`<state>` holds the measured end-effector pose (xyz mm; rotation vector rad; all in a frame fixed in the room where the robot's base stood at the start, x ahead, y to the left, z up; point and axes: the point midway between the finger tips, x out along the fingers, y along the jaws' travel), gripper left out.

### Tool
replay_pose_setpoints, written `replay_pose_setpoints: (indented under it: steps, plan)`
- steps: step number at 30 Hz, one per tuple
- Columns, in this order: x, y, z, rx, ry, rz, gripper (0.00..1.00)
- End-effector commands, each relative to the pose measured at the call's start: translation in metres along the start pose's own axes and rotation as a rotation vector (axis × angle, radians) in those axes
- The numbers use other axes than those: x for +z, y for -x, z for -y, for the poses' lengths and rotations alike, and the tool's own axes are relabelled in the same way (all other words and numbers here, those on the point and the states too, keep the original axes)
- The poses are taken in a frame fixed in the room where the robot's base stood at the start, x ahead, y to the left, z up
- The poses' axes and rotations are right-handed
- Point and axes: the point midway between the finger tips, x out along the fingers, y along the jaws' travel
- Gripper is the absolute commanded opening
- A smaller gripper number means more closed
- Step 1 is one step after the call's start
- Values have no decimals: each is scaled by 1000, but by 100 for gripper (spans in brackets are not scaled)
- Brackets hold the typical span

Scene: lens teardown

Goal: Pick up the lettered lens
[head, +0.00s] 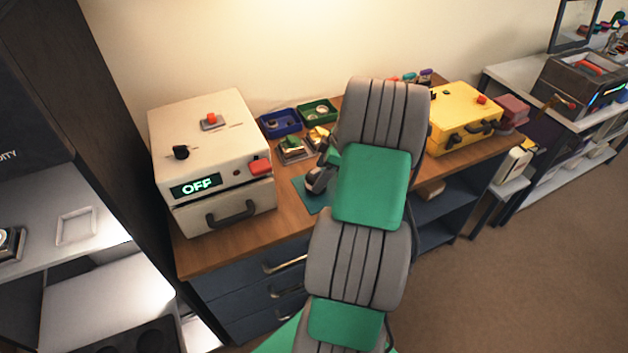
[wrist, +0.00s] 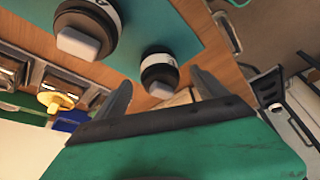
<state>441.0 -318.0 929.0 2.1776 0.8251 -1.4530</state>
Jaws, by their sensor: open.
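Two short black cylinders with white bands, which look like lenses, are by a teal mat (wrist: 190,22) in the wrist view. The nearer one to my fingers (wrist: 160,72) has a dark mark like a letter on its band. The other lens (wrist: 88,28) is cut by the top edge, and its band shows a partial dark mark. Both show a pale squarish end. My gripper (wrist: 160,93) is open, and the marked lens is seen between its finger tips with nothing held. I cannot tell the gap. In the head view my arm hides most of the mat (head: 303,193).
A white box reading OFF (head: 205,155) stands left on the wooden bench (head: 225,248), a yellow box (head: 463,120) right. Blue (head: 281,124) and green (head: 318,110) trays and small metal holders (head: 292,152) sit behind the mat.

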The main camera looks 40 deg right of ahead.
Motion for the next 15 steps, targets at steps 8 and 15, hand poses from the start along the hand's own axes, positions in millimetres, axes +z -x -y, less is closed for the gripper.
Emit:
replay_pose_setpoints:
  steps: [8, 15]
  plan:
    - [-2, -34, 1, -1, 2, 1, 83]
    - [-2, -35, 1, -1, 2, 2, 75]
